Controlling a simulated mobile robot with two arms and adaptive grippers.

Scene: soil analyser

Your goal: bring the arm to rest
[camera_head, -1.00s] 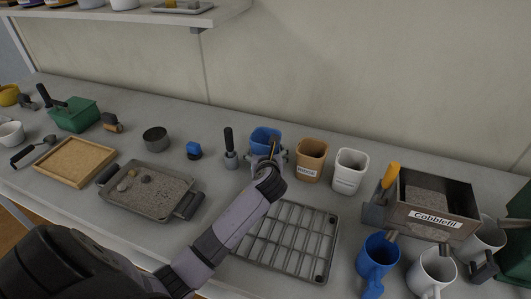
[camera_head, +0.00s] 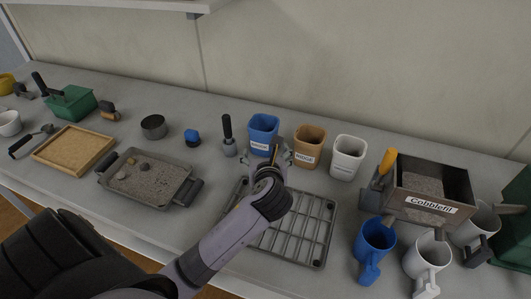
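My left arm comes in from the lower left, and its gripper (camera_head: 274,157) hangs over the far left part of the wire rack (camera_head: 316,240). Its fingers look spread, with nothing seen between them. It is just in front of the blue cup (camera_head: 263,127), apart from it as far as I can tell, and partly covers the gap to the tan cup (camera_head: 309,143). The blue cup stands upright with a white label showing. The arm hides part of the rack. My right gripper is not in view.
A white cup (camera_head: 347,157) stands right of the tan one. The grey Cobblefill bin (camera_head: 430,207) with a scoop is at the right, with blue (camera_head: 374,243) and white (camera_head: 428,258) mugs before it. A tray of soil and stones (camera_head: 160,187) and a wooden tray (camera_head: 76,148) lie left.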

